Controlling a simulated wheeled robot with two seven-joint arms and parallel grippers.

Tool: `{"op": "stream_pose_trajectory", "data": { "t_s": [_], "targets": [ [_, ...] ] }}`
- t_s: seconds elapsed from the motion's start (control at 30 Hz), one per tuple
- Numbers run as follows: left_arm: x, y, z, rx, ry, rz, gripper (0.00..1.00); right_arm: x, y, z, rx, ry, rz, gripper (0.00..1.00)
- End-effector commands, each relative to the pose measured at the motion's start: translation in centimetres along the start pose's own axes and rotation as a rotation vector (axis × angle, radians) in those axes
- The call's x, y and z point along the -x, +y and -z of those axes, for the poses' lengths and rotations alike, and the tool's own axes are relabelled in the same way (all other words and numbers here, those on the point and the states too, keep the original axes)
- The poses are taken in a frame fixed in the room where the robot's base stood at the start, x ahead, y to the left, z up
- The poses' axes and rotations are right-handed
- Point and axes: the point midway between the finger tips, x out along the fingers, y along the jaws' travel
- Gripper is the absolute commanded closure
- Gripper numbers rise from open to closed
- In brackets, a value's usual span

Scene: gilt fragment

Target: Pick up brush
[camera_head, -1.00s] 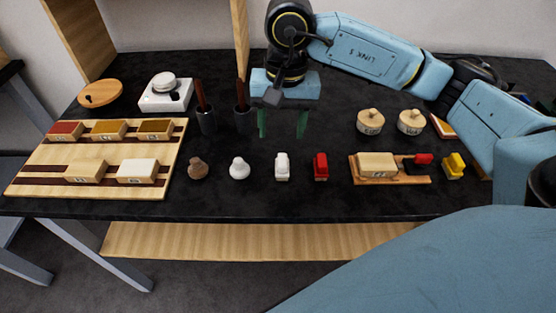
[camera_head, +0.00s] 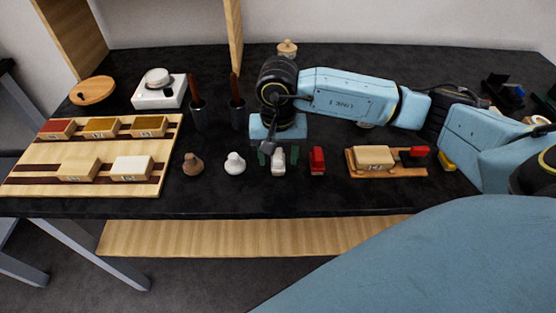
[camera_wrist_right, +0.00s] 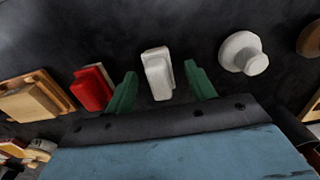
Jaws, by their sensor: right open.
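My right gripper (camera_head: 278,155) is open, with its green fingers pointing down over the front middle of the black table. A small white block-like piece (camera_wrist_right: 158,76) lies between the fingers in the right wrist view, with a gap on both sides; the arm partly hides it in the head view (camera_head: 279,162). I cannot tell whether it is a brush. Two upright red-brown handles (camera_head: 194,88) (camera_head: 235,87) stand in dark cups (camera_head: 198,115) (camera_head: 237,114), left of the gripper; they may be brushes. My left gripper is not in view.
A similar red piece (camera_head: 317,161) stands right of the gripper. A white knob (camera_head: 235,163) and a brown knob (camera_head: 192,164) stand left. A wooden block on a tray (camera_head: 390,170) lies further right. A striped board (camera_head: 40,180) holds several small boxes. The front table strip is clear.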

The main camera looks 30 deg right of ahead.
Motion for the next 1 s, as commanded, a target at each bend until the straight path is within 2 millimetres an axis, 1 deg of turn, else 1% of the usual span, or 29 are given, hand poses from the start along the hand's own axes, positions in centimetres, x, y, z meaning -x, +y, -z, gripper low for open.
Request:
{"op": "stream_pose_trajectory", "data": {
  "t_s": [0.03,0.1,0.3,0.37,0.6,0.7,0.9,1.0],
  "targets": [
    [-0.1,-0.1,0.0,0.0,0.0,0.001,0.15,-0.5,0.0,0.0,0.0,-0.002,0.0,0.45],
    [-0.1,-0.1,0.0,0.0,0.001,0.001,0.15,-0.8,0.0,0.0,0.001,-0.001,0.0,0.45],
    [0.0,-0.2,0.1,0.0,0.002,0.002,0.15,-0.8,0.0,0.0,0.001,0.001,0.001,0.45],
    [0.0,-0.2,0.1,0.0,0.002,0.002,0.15,-0.8,0.0,0.0,0.001,0.001,0.001,0.52],
    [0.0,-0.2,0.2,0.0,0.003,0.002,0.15,-0.8,0.0,0.0,0.001,0.001,0.001,0.83],
    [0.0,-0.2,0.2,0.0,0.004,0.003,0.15,-0.8,0.0,0.0,0.0,0.001,0.001,0.94],
    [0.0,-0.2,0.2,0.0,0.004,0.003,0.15,-0.6,0.0,0.0,0.0,0.001,0.002,0.94],
    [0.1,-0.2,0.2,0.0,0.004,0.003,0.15,0.2,0.0,0.1,0.0,0.003,0.003,0.94]
  ]
}}
